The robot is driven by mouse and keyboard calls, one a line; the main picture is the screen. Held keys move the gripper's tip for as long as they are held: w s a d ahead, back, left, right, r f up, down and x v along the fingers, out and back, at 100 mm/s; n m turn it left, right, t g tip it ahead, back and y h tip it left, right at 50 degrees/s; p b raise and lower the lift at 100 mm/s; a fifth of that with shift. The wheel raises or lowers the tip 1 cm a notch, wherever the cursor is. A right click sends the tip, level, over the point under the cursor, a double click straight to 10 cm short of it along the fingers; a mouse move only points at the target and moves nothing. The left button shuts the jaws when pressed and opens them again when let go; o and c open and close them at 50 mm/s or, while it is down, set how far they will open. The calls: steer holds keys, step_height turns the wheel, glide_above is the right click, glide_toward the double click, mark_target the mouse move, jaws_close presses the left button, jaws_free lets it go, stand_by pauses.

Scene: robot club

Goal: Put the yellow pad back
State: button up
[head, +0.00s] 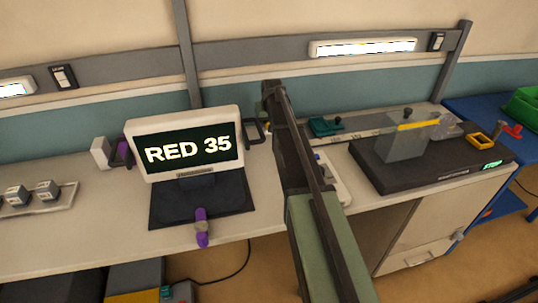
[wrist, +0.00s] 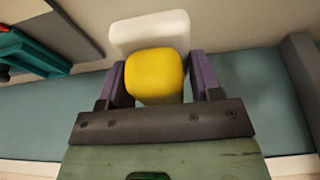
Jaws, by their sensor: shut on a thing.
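The yellow pad (wrist: 155,74) sits between the two purple-sided fingers of my gripper (wrist: 158,80) in the wrist view. The fingers are shut on it. A white block (wrist: 149,31) shows directly behind the pad; I cannot tell whether they are joined.
A white block with a purple pad (head: 121,153) stands left of the screen. A purple object (head: 202,227) lies at the dark base's front. A tray of small blocks (head: 42,198) is at left. A dark platform with a clear panel (head: 405,143) stands at right.

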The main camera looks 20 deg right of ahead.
mark_target(268, 144)
step_height(268, 144, down, 9)
steer(key=b, duration=0.6)
steer(key=shift+f+b, duration=0.1)
steer(key=shift+b, duration=0.25)
steer(key=shift+r+p, duration=0.3)
steer(key=shift+f, duration=0.25)
steer(key=o, duration=0.9)
steer(key=shift+r, duration=0.1)
steer(key=p+v, duration=1.1)
steer(key=v, duration=0.1)
steer(key=shift+r+p, duration=0.3)
steer(key=shift+p, duration=0.1)
steer(key=shift+f, duration=0.1)
steer(key=shift+f, duration=0.1)
